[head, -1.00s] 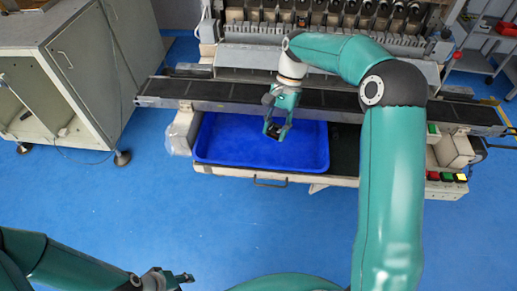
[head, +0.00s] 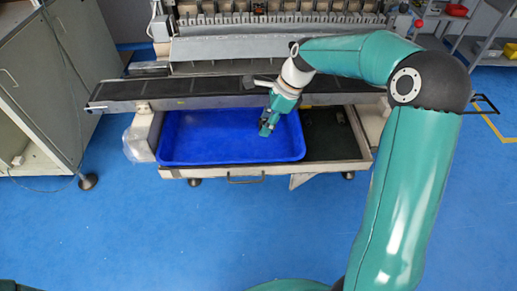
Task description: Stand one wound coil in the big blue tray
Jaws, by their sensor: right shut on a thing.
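The big blue tray (head: 215,150) sits in the pulled-out drawer at the front of the winder and looks empty apart from my gripper over it. My right gripper (head: 265,131) points down over the tray's right part, near its back. It is shut on a small dark thing, most likely the wound coil, which the fingers mostly hide. I cannot tell whether this touches the tray floor. My left gripper is out of view.
A dark conveyor belt (head: 180,90) runs along the tray's back edge, close behind my right gripper. A grey cabinet (head: 30,75) stands left. The blue floor in front is clear.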

